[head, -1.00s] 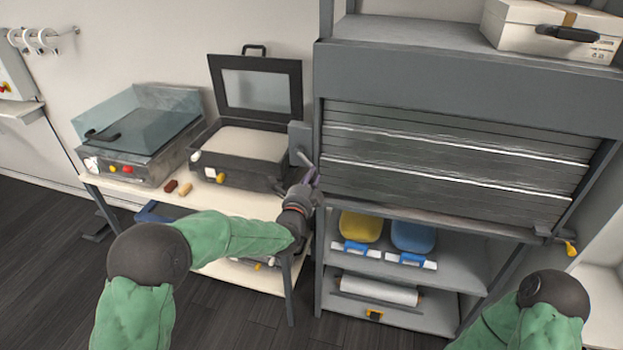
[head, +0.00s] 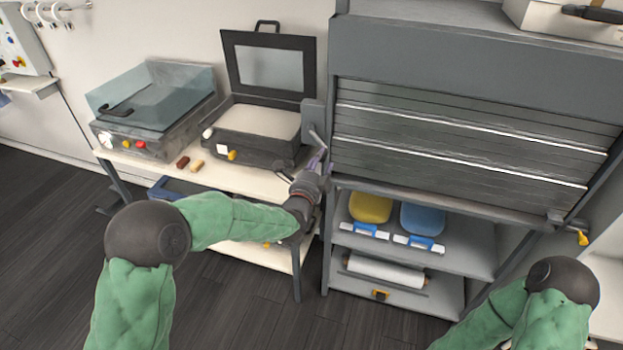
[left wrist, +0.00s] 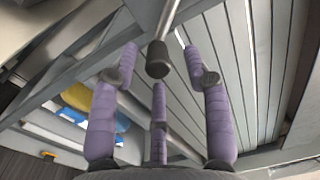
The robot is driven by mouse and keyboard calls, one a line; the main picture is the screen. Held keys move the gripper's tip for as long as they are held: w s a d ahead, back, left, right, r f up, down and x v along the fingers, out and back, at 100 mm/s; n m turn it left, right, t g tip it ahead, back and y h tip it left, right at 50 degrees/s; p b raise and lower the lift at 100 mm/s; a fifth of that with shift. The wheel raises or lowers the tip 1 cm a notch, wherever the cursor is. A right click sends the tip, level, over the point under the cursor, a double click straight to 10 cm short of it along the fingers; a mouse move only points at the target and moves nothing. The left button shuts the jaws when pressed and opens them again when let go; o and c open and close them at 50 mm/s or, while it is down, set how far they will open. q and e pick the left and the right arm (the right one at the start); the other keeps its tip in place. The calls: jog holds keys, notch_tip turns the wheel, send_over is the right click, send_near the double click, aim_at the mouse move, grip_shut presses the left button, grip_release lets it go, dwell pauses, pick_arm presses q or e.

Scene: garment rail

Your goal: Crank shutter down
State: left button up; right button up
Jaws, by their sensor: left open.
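The grey slatted shutter (head: 465,150) hangs in the front of the cabinet, its lower edge above the open shelves. The crank box (head: 312,118) sits on the cabinet's left post, with a thin metal crank arm (head: 317,138) reaching down from it. In the left wrist view the dark crank knob (left wrist: 157,60) is between the spread purple fingers of my left gripper (left wrist: 158,75), and no finger visibly closes on it. In the head view my left gripper (head: 316,163) is at the crank, small and partly hidden. My right arm shows at lower right, its gripper out of view.
Left of the cabinet, a table (head: 240,180) carries an open-lidded machine (head: 255,130) and a clear-covered one (head: 150,115). Below the shutter, shelves hold a yellow bin (head: 370,207), a blue bin (head: 422,218) and a white roll (head: 385,270). A yellow-handled catch (head: 582,238) is at the shutter's lower right.

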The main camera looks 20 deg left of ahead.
pick_arm(q)
jog(key=s, duration=0.9)
jog(key=shift+a+f, duration=0.15)
jog(key=shift+a, duration=0.05)
